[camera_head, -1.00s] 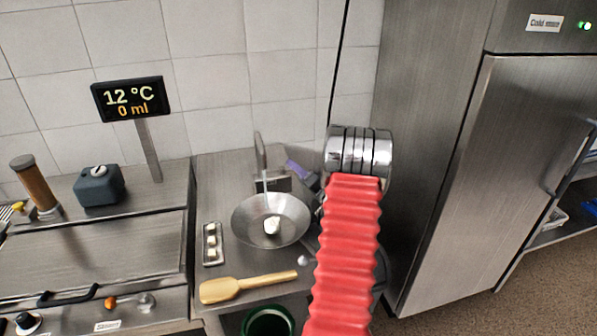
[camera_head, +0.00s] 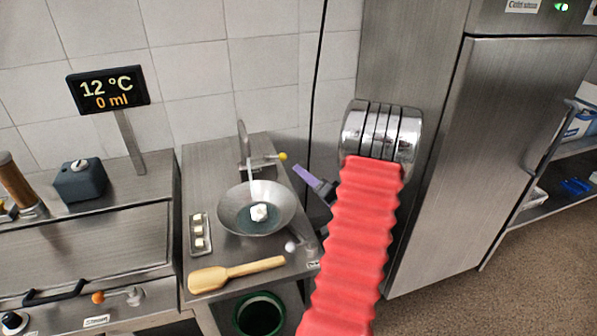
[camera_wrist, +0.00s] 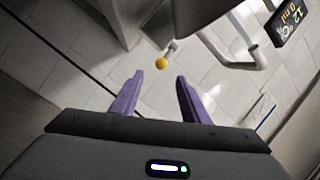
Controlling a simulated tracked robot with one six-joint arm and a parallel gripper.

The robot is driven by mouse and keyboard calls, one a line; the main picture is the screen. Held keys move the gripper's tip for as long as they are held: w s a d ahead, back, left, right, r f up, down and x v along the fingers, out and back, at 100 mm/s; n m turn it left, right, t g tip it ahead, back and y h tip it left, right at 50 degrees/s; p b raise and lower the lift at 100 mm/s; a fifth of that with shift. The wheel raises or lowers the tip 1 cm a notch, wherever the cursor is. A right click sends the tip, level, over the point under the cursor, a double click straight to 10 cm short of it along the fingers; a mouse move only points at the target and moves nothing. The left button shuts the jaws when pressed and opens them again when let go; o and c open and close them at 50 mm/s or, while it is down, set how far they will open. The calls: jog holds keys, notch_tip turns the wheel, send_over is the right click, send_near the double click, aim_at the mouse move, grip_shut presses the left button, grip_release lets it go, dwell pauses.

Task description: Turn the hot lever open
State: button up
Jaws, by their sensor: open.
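A lever with a yellow knob (camera_head: 283,156) sticks out to the right from the base of the tap (camera_head: 244,150). In the wrist view the yellow knob (camera_wrist: 161,63) is just beyond my fingertips, in line with the gap between them. My gripper (camera_head: 303,174) has purple fingers and is right of and in front of the lever, apart from it. In the wrist view my gripper (camera_wrist: 160,78) is open and empty. No label marks this lever as hot. The display (camera_head: 108,90) reads 12 °C and 0 ml.
A steel bowl (camera_head: 230,210) with a white lump (camera_head: 259,212) sits under the tap. A wooden spatula (camera_head: 235,273) and a small tray of white cubes (camera_head: 193,220) lie nearby. Levers with a white knob (camera_head: 290,246) and an orange knob (camera_head: 98,297) are at the front. A steel cabinet (camera_head: 500,150) stands right.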

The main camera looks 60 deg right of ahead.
jog(key=shift+s+a, duration=0.1)
jog(key=shift+s, duration=0.2)
jog(key=shift+c, duration=0.7)
